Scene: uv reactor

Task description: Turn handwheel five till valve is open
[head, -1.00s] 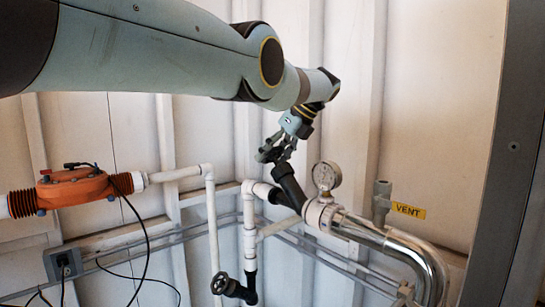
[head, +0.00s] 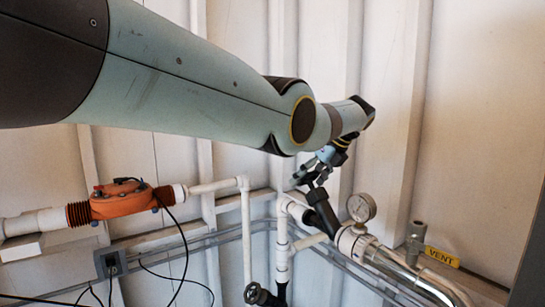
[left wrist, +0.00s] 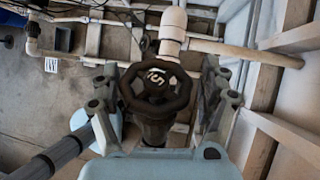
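Handwheel five (left wrist: 155,88) is a dark round wheel with a white 5 on its hub, in the middle of the left wrist view. My left gripper (left wrist: 160,100) is open, with one finger on each side of the wheel. A gap shows between the rim and the right finger; the left finger is very close to the rim, and I cannot tell if it touches. In the head view my left gripper (head: 316,174) is at the top of a slanted black valve body (head: 323,212), and the wheel is mostly hidden there. My right gripper is not in view.
A pressure gauge (head: 361,208) stands close to the right of the valve. A yellow VENT tag (head: 442,257) is farther right. An orange unit (head: 130,199) sits in the white pipe at left. Another black handwheel (head: 256,294) is below. The wall is close behind.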

